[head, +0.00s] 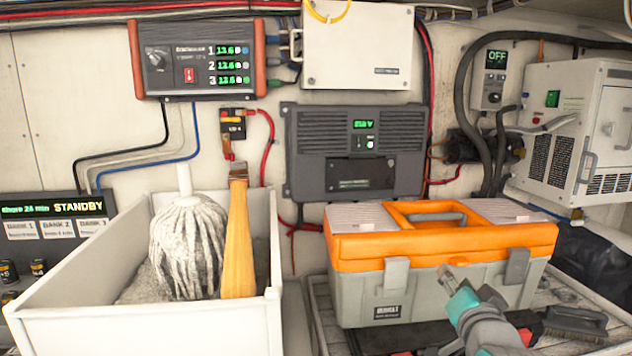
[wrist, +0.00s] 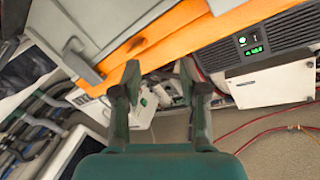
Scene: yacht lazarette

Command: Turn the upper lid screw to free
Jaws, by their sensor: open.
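A white box with a flat lid (head: 357,45) is mounted high on the back wall. Small dots show near the lid's corners, but I cannot tell which is the upper lid screw. In the wrist view the white box (wrist: 270,84) appears at the right, turned over, beside the dark unit. My gripper (head: 447,275) is in front of the orange and grey toolbox, low and well away from the white box. In the wrist view my gripper (wrist: 160,75) has its two fingers apart, with nothing held between them.
The toolbox (head: 440,242) stands close behind my gripper. A dark grey unit (head: 300,150) with a green display hangs below the white box. A white bin (head: 140,325) with a mop and brush stands at left. A vented white unit (head: 570,130) and thick hoses are at right.

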